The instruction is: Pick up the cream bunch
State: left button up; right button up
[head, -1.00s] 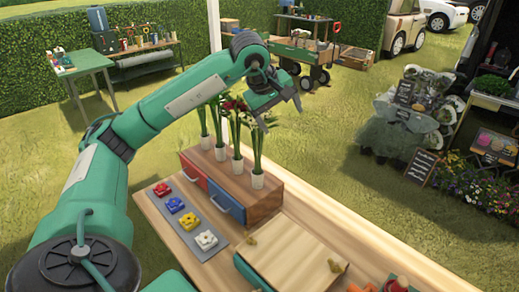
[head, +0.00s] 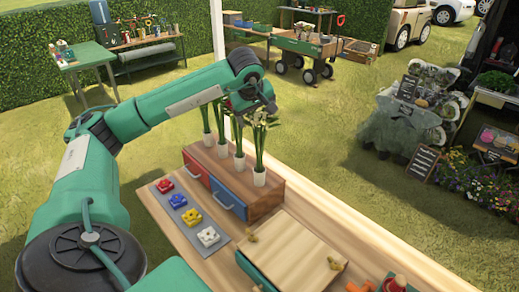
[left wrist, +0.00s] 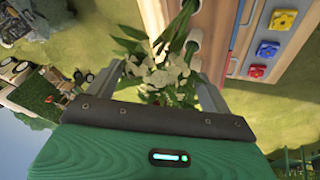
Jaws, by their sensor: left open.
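The cream bunch (head: 260,132) stands upright at the near right end of a row of flower bunches on the wooden drawer box, its stems in a white wrap. My left gripper (head: 252,105) is open above the bunch and close to its flower heads. In the left wrist view the cream flowers (left wrist: 166,76) and green leaves fill the gap between the two open fingers (left wrist: 160,80). Whether the fingers touch the bunch cannot be told. My right gripper is not in view.
Other bunches stand just behind on the wooden box (head: 266,202), which has a red and a blue drawer. A grey mat (head: 186,214) with red, blue, yellow and white pieces lies left of it. A wooden board (head: 290,250) lies in front.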

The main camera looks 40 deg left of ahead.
pick_arm(q)
jog(key=p+x, duration=0.1)
jog(key=x, duration=0.2)
jog(key=shift+w+f, duration=0.1)
jog(key=shift+f, duration=0.15)
jog(key=shift+w+f, duration=0.1)
jog(key=shift+f, duration=0.2)
jog(key=c, duration=1.2)
jog(key=shift+c, duration=0.9)
jog(key=shift+r, duration=0.1)
